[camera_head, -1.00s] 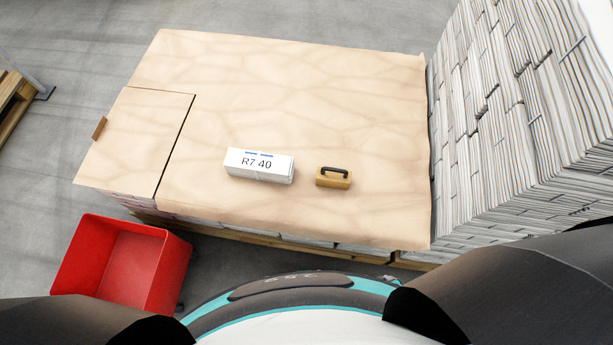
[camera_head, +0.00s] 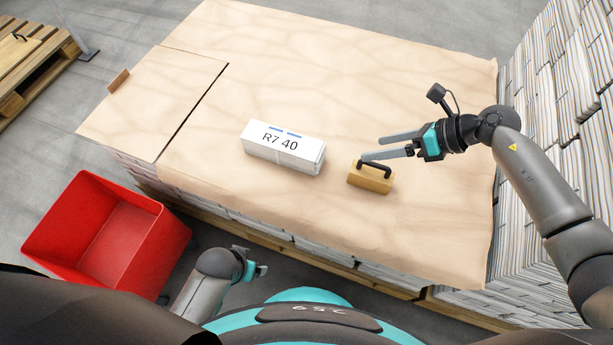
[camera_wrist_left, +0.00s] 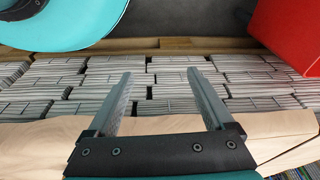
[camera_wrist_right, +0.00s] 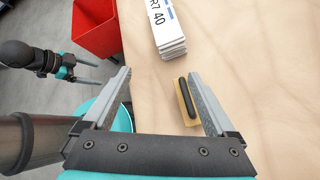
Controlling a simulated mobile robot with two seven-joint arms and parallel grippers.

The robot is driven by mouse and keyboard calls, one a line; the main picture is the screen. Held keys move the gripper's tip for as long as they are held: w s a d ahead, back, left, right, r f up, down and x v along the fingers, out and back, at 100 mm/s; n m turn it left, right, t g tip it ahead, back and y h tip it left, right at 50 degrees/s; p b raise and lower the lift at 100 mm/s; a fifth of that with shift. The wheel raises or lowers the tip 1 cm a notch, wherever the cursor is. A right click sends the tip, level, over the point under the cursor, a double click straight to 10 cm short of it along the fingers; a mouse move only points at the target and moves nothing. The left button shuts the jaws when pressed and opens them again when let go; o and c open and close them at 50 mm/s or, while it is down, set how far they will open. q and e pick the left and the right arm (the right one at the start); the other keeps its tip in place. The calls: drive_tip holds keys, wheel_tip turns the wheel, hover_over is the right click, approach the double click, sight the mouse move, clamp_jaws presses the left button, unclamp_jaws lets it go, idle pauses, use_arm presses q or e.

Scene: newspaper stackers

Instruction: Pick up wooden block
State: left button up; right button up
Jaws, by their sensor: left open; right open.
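The wooden block (camera_head: 369,179) is a small tan block with a black handle on top. It sits on the brown paper sheet over the stack, right of the white bundle. In the right wrist view the block (camera_wrist_right: 181,112) lies near the right finger, within the span of the jaws. My right gripper (camera_head: 379,147) is open and empty, its fingers reaching left beside and above the block's handle. My left gripper (camera_head: 262,271) is low by the stack's front edge. In the left wrist view its open fingers (camera_wrist_left: 158,82) have nothing between them.
A white bundle marked R7 40 (camera_head: 283,148) lies left of the block. A red bin (camera_head: 106,232) stands on the floor at the left front. Tall newspaper stacks (camera_head: 575,95) rise at the right. A pallet (camera_head: 38,65) is at the far left. Much of the paper sheet (camera_head: 350,70) is clear.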

sight(376, 173)
drive_tip(key=d+f+n+g+h+b, duration=0.1)
drive_tip(key=d+f+n+h+b, duration=0.2)
drive_tip(key=d+n+h, duration=0.3)
drive_tip(key=shift+m+y, duration=0.3)
drive_tip(key=shift+y, duration=0.2)
drive_tip(key=b+x, duration=0.3)
drive_tip(key=x, duration=0.4)
drive_tip(key=shift+f, duration=0.35)
drive_tip(key=shift+b+x, duration=0.9)
drive_tip(key=shift+x, duration=0.35)
drive_tip(key=shift+b+x, duration=0.8)
drive_tip(key=shift+x, duration=0.4)
drive_tip(key=shift+w+a+f, duration=0.2)
drive_tip(key=shift+a+f, duration=0.15)
drive_tip(key=shift+a+f+b, duration=0.1)
drive_tip(key=shift+f+b, duration=0.2)
drive_tip(key=shift+b, duration=0.05)
use_arm(q)
drive_tip(key=w+d+r+t+h, duration=0.1)
drive_tip(key=w+d+r+t, duration=0.1)
drive_tip(key=r, duration=0.3)
drive_tip(key=w+d+r+t, duration=0.2)
drive_tip(key=w+r+t, duration=0.1)
drive_tip(key=w+r, duration=0.2)
drive_tip(key=shift+r+h, duration=0.4)
drive_tip(key=shift+r, duration=0.15)
